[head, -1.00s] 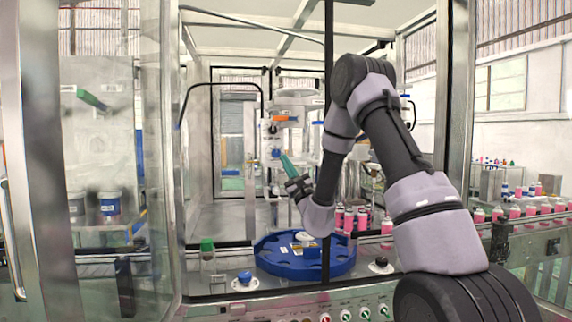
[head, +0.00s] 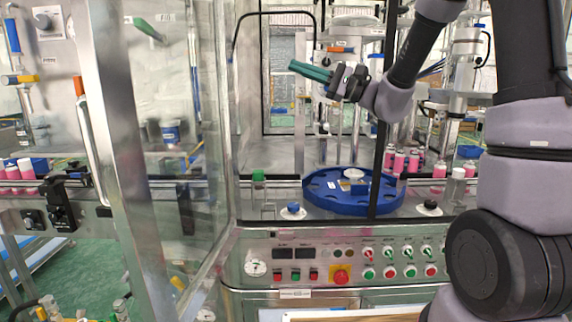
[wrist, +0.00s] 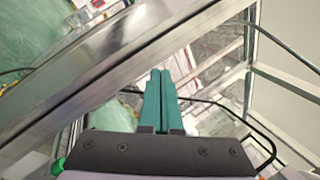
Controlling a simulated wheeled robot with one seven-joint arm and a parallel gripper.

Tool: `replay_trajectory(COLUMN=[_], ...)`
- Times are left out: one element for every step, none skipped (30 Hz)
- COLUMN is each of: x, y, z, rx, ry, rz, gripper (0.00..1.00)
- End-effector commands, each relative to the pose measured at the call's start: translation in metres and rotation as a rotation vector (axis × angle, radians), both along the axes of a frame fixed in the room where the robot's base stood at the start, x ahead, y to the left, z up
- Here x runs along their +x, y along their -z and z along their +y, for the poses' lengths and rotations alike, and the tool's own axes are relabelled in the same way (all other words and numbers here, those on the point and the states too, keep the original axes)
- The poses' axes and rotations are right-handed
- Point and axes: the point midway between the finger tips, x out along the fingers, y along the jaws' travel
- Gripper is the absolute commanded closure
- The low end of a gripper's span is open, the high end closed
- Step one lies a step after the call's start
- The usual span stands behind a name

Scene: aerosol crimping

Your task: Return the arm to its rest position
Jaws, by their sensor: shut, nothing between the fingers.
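My gripper (head: 310,71) is at the upper middle of the head view, with its two green fingers together and nothing between them. The fingers point left, above and a little left of the blue round turntable (head: 330,206). In the wrist view my gripper (wrist: 159,75) also shows its green fingers side by side and touching. My grey and black arm reaches in from the right side of the head view.
A metal-framed glass door (head: 135,160) stands at the left. The control panel (head: 340,262) with buttons runs along the front. Pink bottles (head: 412,162) stand right of the turntable, and more pink bottles (head: 20,172) stand at the far left.

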Motion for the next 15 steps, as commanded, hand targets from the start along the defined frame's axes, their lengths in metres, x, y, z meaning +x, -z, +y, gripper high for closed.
replay_trajectory(x=[-0.031, -0.048, -0.07, -0.085, -0.1, -0.118, -0.13, -0.14, -0.153, -0.161, -0.168, -0.175, -0.18, -0.183, -0.186], y=[-0.001, 0.003, 0.01, 0.016, 0.023, 0.033, 0.041, 0.048, 0.059, 0.066, 0.073, 0.081, 0.086, 0.09, 0.094], z=[0.007, 0.01, 0.011, 0.011, 0.009, 0.004, -0.002, -0.009, -0.019, -0.029, -0.039, -0.054, -0.067, -0.079, -0.097], rx=[-0.109, -0.183, -0.283, -0.36, -0.439, -0.543, -0.624, -0.703, -0.809, -0.889, -0.967, -1.071, -1.146, -1.221, -1.313], ry=[-0.064, -0.101, -0.144, -0.17, -0.191, -0.211, -0.22, -0.224, -0.22, -0.213, -0.199, -0.175, -0.15, -0.122, -0.077], rz=[-0.026, -0.035, -0.047, -0.055, -0.066, -0.08, -0.092, -0.106, -0.123, -0.138, -0.153, -0.175, -0.193, -0.213, -0.239], gripper=[1.0, 1.0, 1.0, 1.0, 1.0, 1.0, 1.0, 1.0, 1.0, 1.0, 1.0, 1.0, 1.0, 1.0, 1.0])
